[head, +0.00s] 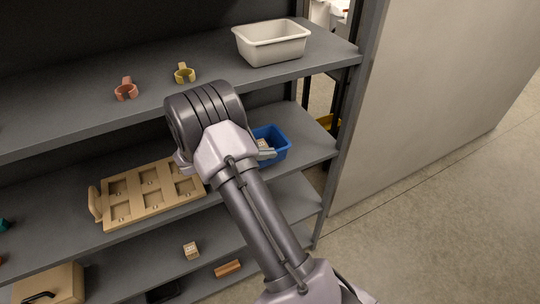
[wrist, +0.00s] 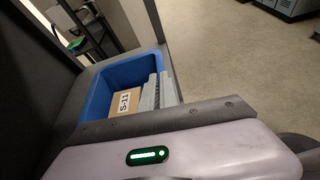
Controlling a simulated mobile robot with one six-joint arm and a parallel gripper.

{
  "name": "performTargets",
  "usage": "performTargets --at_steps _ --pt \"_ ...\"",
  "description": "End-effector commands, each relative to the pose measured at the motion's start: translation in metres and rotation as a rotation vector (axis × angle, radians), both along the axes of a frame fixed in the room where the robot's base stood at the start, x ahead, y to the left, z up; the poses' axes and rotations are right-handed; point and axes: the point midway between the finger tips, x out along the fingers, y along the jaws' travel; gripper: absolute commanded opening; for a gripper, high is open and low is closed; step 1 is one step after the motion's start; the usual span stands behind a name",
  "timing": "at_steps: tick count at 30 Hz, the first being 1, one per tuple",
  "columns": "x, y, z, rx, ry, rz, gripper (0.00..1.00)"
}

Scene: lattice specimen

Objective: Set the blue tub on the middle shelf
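The blue tub (head: 278,148) is at the right end of the middle shelf (head: 315,146), partly hidden behind my arm. It looks upright; I cannot tell whether it rests fully on the board. In the wrist view the blue tub (wrist: 98,97) holds a tan box marked S-11 (wrist: 124,101). My gripper (head: 266,153) is at the tub's near side, mostly hidden by my wrist in the head view. In the wrist view its grey fingers (wrist: 159,91) are close together at the tub's right wall. Whether they are closed on that wall is unclear.
A wooden tray (head: 150,193) with compartments lies left on the middle shelf. A small block (head: 191,251) is below. A shelf post (head: 350,130) stands close right.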

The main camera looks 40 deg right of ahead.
Motion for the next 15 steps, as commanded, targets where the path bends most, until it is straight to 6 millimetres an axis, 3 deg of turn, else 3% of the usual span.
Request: performTargets --at_steps 3,11,15 --pt "0.014 -0.019 -0.004 0.000 -0.002 -0.002 0.00" --pt "0.027 -0.035 -0.005 0.000 -0.001 -0.001 0.00" --pt "0.027 -0.035 -0.025 0.001 0.003 0.001 0.00"
